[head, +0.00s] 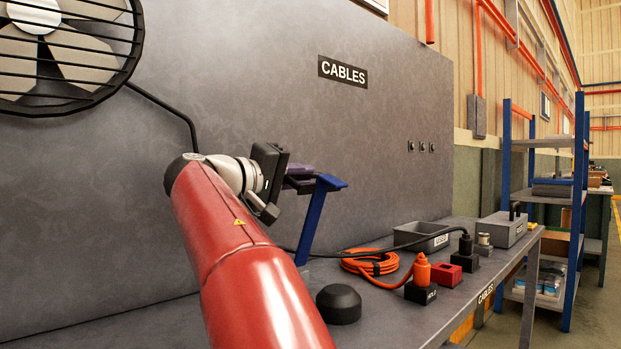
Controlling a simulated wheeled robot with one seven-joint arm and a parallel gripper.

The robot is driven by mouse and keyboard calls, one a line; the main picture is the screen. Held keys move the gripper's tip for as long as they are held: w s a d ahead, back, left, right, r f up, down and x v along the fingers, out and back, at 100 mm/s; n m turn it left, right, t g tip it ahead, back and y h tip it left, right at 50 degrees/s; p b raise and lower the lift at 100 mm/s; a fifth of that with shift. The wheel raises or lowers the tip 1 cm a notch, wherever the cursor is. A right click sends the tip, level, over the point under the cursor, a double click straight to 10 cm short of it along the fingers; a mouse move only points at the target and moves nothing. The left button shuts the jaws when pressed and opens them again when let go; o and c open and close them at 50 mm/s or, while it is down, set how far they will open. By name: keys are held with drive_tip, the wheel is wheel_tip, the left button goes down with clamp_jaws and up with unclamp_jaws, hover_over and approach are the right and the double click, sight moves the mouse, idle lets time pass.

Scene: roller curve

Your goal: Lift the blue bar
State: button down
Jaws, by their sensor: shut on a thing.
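The blue bar (317,222) stands steeply tilted, with a short flat piece across its top. Its lower end goes behind my red arm, so I cannot tell whether it touches the bench. My gripper (309,180) is at the top of the bar, reaching in from the left, and is shut on it. The exact contact between the fingers and the bar is small and partly hidden.
The grey bench (385,287) carries an orange cable coil (368,264), an orange plug (422,271) in a black holder, a red block (447,276), a black dome (339,304) and grey bins (409,234). A fan (72,48) hangs upper left. Blue-post shelving (579,210) stands right.

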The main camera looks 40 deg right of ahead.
drive_tip(key=shift+w+a+n+p, duration=0.15)
drive_tip(key=shift+w+n+p, duration=0.2)
drive_tip(key=shift+w+n, duration=0.95)
drive_tip(key=shift+w+m, duration=0.4)
drive_tip(key=c, duration=1.5)
unclamp_jaws()
drive_tip(key=shift+o, duration=0.2)
drive_tip(key=a, duration=0.7)
drive_tip(key=shift+s+a+b, duration=0.3)
drive_tip(key=shift+a+b, duration=0.05)
drive_tip(key=shift+a, duration=0.05)
